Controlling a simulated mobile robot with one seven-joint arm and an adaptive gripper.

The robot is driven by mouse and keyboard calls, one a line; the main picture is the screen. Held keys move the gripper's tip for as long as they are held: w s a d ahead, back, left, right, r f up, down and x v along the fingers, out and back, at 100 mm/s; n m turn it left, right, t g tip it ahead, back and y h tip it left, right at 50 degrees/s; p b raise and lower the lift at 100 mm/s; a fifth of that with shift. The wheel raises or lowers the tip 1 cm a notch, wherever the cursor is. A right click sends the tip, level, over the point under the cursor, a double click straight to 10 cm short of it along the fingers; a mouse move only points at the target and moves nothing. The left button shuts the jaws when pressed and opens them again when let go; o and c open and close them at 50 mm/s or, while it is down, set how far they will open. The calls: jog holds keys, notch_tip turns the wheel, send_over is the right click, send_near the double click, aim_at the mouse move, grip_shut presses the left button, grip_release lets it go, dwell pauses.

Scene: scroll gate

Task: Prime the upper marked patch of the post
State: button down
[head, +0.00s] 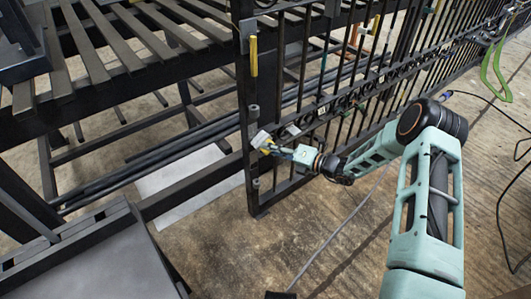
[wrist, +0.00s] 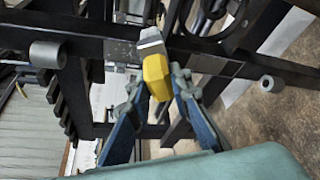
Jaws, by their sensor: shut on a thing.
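The dark gate post (head: 254,85) stands upright left of centre. In the wrist view the post (wrist: 85,48) runs across the picture, with a lighter grey patch (wrist: 118,50) left of the tool and another (wrist: 208,62) right of it. The left one appears to be the upper patch. My gripper (head: 281,151) is shut on a yellow tool (head: 268,147) with a pale flat head, probably a brush. It also shows in the wrist view (wrist: 157,78). The tool's head overlaps the post between the patches in the wrist view; I cannot tell whether it touches.
Grey hinge barrels (wrist: 47,54) flank the patches on the post. A yellow-handled item (head: 254,57) hangs higher on it. The barred gate (head: 340,85) extends right, close behind my arm. A slatted rack (head: 130,45) is at left. A cable (head: 340,232) lies on open floor in front.

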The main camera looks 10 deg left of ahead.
jog(key=shift+w+d, duration=0.4)
jog(key=shift+w, duration=0.15)
jog(key=shift+a+r+p, duration=0.1)
jog(key=shift+r+p, duration=0.3)
jog(key=shift+r, duration=0.4)
jog(key=shift+s+a+r+p, duration=0.2)
jog(key=shift+s+a+p, duration=0.5)
jog(key=shift+s, duration=0.1)
jog(key=shift+s+a+r+p, duration=0.2)
jog(key=shift+s+a+p, duration=0.4)
jog(key=shift+s, duration=0.25)
jog(key=shift+s+a+r+p, duration=0.2)
jog(key=shift+s+a+p, duration=0.4)
jog(key=shift+s+a, duration=0.2)
jog(key=shift+w+d+b, duration=0.65)
jog(key=shift+w+d, duration=0.45)
jog(key=shift+w, duration=0.3)
jog(key=shift+w+d+b, duration=0.5)
jog(key=shift+w+d, duration=0.55)
jog(key=shift+w, duration=0.05)
jog(key=shift+s+d+r+p, duration=0.1)
jog(key=shift+s+r+p, duration=0.05)
jog(key=shift+r+p, duration=0.6)
jog(key=shift+s+a+p, duration=1.15)
jog(key=shift+s+a, duration=1.15)
